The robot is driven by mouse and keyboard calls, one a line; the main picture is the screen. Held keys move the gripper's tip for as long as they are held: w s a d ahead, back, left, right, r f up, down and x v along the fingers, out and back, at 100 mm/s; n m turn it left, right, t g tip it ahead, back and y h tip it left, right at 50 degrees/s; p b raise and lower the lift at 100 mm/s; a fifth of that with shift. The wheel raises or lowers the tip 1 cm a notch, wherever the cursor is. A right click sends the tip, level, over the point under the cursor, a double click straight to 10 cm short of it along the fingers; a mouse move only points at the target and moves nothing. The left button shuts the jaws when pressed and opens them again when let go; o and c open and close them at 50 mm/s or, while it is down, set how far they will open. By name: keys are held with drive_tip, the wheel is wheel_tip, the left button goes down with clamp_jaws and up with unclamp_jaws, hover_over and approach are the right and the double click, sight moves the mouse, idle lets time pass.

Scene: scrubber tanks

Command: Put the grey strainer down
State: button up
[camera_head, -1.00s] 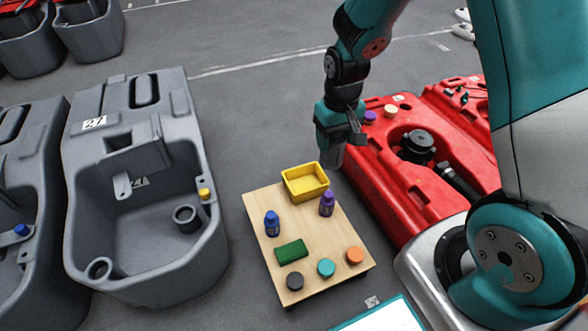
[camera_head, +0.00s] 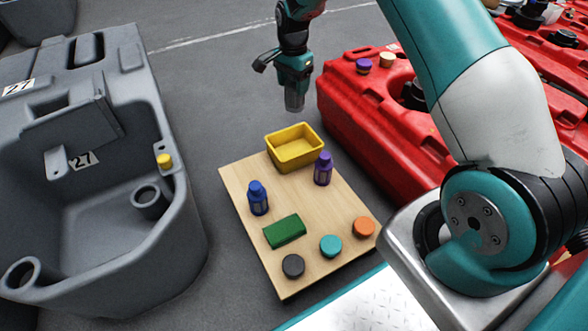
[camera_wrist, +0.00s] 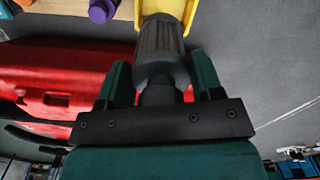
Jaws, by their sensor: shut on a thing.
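The grey strainer (camera_wrist: 160,50) is a ribbed dark grey cylinder held between the fingers of my gripper (camera_wrist: 160,88) in the wrist view. In the head view my gripper (camera_head: 294,88) points down, with the strainer (camera_head: 294,103) hanging below it. They are in the air just behind the yellow bin (camera_head: 309,160), apart from the wooden board (camera_head: 235,195). In the wrist view the bin's yellow wall (camera_wrist: 168,7) shows beyond the strainer's far end.
The board carries a blue bottle (camera_head: 258,200), a purple bottle (camera_head: 323,170), a green block (camera_head: 284,231) and dark, teal and orange round caps. A grey tank (camera_head: 185,215) stands left, a red tank (camera_head: 350,115) right. Between them lies grey floor.

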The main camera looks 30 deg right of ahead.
drive_tip(key=shift+w+d+f+m+b, duration=0.2)
drive_tip(key=shift+w+f+m+b, duration=0.15)
drive_tip(key=shift+f, duration=0.3)
drive_tip(key=shift+w+d+f+m+b, duration=0.15)
drive_tip(key=shift+w+f+m+b, duration=0.15)
drive_tip(key=shift+f, duration=0.3)
drive_tip(key=shift+m, duration=0.25)
wheel_tip(320, 180, down, 20)
drive_tip(key=b, duration=1)
drive_tip(key=shift+w+r, duration=0.1)
drive_tip(key=shift+r, duration=0.05)
drive_tip(key=shift+b, duration=0.3)
drive_tip(key=shift+f, duration=0.2)
drive_tip(key=o, duration=1)
drive_tip(key=shift+r, duration=0.1)
